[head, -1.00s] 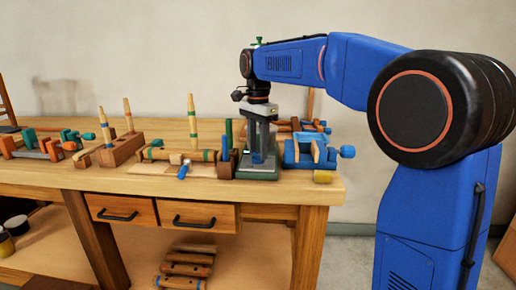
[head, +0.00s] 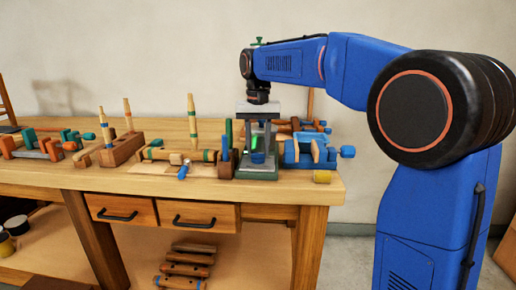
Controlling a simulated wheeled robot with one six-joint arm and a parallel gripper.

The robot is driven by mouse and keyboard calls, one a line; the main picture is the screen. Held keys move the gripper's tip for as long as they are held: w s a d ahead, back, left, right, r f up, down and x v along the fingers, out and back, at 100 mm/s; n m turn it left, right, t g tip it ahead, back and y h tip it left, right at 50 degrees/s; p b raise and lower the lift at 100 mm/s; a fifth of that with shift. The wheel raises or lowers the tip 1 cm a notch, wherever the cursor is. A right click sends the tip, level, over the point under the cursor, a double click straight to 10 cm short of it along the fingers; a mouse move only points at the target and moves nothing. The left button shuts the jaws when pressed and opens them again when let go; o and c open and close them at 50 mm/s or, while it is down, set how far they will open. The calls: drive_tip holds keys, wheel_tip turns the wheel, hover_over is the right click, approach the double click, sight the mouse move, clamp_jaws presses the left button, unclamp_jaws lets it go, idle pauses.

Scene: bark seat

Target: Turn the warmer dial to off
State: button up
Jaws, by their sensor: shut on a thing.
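The warmer appears to be the small dark-green unit (head: 258,175) near the right end of the bench top. A small blue part, which looks like its dial (head: 257,158), shows at its top, partly hidden by the fingers. My gripper (head: 258,153) points straight down over the unit, with its grey fingers on either side of the blue part, shut on it. Any markings on the dial are too small to read. A small bright green patch shows between the fingers.
A blue vise (head: 304,155) stands close to the right of the unit. An upright green and brown piece (head: 227,150) stands close to its left. Wooden tools and blocks (head: 120,148) cover the bench (head: 140,185) further left. A yellow cylinder (head: 322,177) lies by the right edge.

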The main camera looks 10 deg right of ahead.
drive_tip(key=n, duration=0.4)
drive_tip(key=shift+n, duration=0.3)
drive_tip(key=n, duration=0.3)
drive_tip(key=shift+n, duration=0.3)
drive_tip(key=n, duration=0.4)
drive_tip(key=shift+n, duration=0.3)
drive_tip(key=n, duration=0.4)
drive_tip(key=o, duration=1.1)
drive_tip(key=shift+c, duration=0.2)
